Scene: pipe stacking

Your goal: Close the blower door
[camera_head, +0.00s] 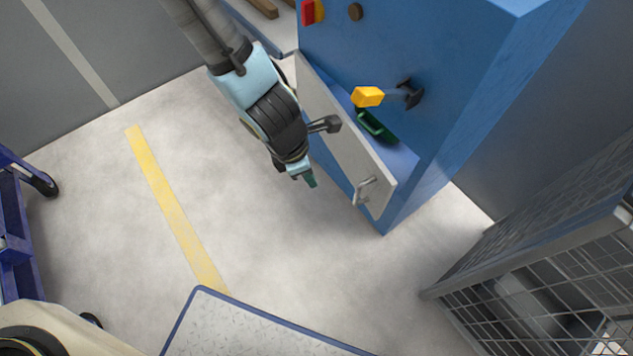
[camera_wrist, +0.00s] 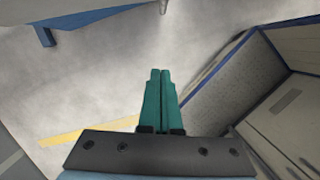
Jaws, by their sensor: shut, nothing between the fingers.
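The blower door (camera_head: 340,128) is a pale panel with a metal handle (camera_head: 367,190) at its lower right end. It stands open, swung out from the blue blower cabinet (camera_head: 400,50), with a gap behind it. A green object (camera_head: 376,126) lies inside the opening. My gripper (camera_head: 311,183) is in front of the door's outer face, left of the handle and apart from it. In the wrist view its green fingers (camera_wrist: 160,73) are together and empty over the floor. A small metal piece (camera_wrist: 163,6) shows at the top edge there; I cannot tell whether it is the handle.
A yellow lever (camera_head: 369,97) and a red switch (camera_head: 308,12) are on the cabinet front. A wire mesh cage (camera_head: 545,265) stands at the right, a blue cart (camera_head: 12,235) at the left. A blue-edged panel (camera_head: 250,330) is at the bottom. The floor between is clear.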

